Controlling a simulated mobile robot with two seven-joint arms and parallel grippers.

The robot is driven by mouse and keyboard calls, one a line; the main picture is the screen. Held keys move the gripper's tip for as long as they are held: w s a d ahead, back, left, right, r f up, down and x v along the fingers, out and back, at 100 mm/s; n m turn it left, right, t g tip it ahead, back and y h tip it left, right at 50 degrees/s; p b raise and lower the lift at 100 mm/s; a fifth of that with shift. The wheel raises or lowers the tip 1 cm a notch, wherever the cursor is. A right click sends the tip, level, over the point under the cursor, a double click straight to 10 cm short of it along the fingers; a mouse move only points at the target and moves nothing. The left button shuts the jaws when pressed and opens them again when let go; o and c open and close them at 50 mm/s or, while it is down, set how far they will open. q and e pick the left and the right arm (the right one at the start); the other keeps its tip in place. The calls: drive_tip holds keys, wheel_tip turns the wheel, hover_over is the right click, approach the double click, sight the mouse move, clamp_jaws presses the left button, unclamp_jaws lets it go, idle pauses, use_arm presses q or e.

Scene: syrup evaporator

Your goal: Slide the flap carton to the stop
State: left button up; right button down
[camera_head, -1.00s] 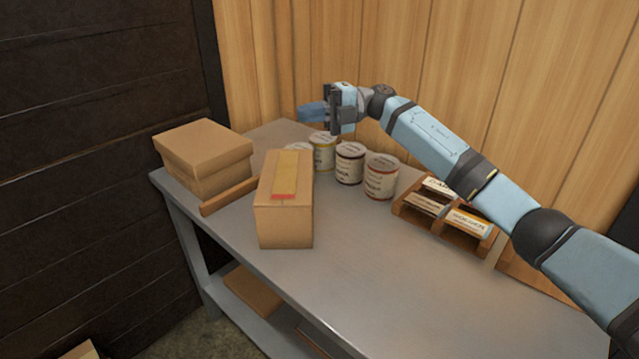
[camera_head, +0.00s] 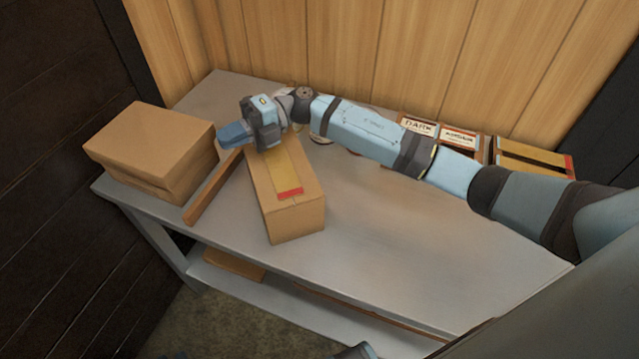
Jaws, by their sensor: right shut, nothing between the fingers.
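The flap carton (camera_head: 290,217) is a brown box with a yellow strip and a red band on top. It sits on the grey table. A wooden bar (camera_head: 205,198), which looks like the stop, lies to its left, its far end close to the carton and its near end farther apart. My right gripper (camera_head: 234,134) is shut and empty, at the carton's far end, with its fingers pointing left. It hides part of the carton's far top; I cannot tell whether it touches.
Stacked brown boxes (camera_head: 150,148) stand left of the bar. My right arm mostly hides the cans behind the carton. A wooden rack (camera_head: 460,152) with labelled cards and a yellow-topped box (camera_head: 535,160) stand at the back right. The table (camera_head: 400,240) right of the carton is clear.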

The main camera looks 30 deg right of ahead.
drive_tip(key=p, duration=0.3)
hover_over(324, 211)
drive_tip(key=d, duration=0.5)
drive_tip(key=f, duration=1)
drive_tip(key=w+a+f, duration=0.1)
drive_tip(key=f, duration=0.4)
drive_tip(key=shift+w+a, duration=0.3)
drive_tip(key=shift+w, duration=0.05)
